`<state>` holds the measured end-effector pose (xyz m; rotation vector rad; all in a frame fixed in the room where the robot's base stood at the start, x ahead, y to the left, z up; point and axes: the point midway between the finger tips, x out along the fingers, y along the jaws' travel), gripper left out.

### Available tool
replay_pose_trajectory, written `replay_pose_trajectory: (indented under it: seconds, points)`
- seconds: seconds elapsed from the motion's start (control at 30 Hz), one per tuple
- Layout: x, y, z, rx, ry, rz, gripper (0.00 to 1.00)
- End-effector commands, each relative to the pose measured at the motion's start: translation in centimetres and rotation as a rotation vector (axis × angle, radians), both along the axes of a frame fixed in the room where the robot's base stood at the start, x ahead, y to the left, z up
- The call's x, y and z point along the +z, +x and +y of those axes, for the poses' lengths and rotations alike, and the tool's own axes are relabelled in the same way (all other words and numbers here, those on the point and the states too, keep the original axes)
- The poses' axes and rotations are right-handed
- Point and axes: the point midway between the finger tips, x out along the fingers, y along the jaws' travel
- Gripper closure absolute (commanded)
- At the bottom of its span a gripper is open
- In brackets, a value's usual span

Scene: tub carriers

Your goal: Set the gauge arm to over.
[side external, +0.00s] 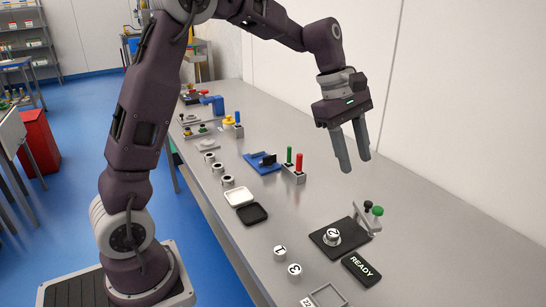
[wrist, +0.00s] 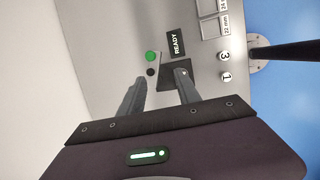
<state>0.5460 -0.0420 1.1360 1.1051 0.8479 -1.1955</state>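A grey gauge bracket (side external: 372,221) stands at the right edge of a black plate (side external: 322,247). It carries a green knob (side external: 377,211) and a black knob (side external: 368,204); in the wrist view the green knob (wrist: 151,57) and black knob (wrist: 151,72) also show. I cannot tell which setting the arm is at. A white tub marked 2 (side external: 332,237) sits on the plate; my finger mostly hides it in the wrist view. A black sign (side external: 362,268) reads READY. My gripper (side external: 356,165) is open and empty, well above the bench and back from the bracket.
Tubs marked 1 (side external: 280,254) and 3 (side external: 294,270) stand left of the plate. A grey tray (side external: 327,296) labelled 22 is at the front. White and black square trays (side external: 252,213), red and green posts (side external: 294,165) and a blue fixture (side external: 258,163) stand farther back. The bench's right side is clear.

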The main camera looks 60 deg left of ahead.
Motion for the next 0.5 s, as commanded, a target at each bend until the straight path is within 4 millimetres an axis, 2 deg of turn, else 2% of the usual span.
replay_pose_trajectory:
  seconds: [0.2, 0.5]
  points:
    - [3.1, -4.9, -0.8, -0.234, 0.103, -0.105, 0.6]
    - [5.5, -12.3, -1.5, -0.571, 0.266, -0.234, 0.6]
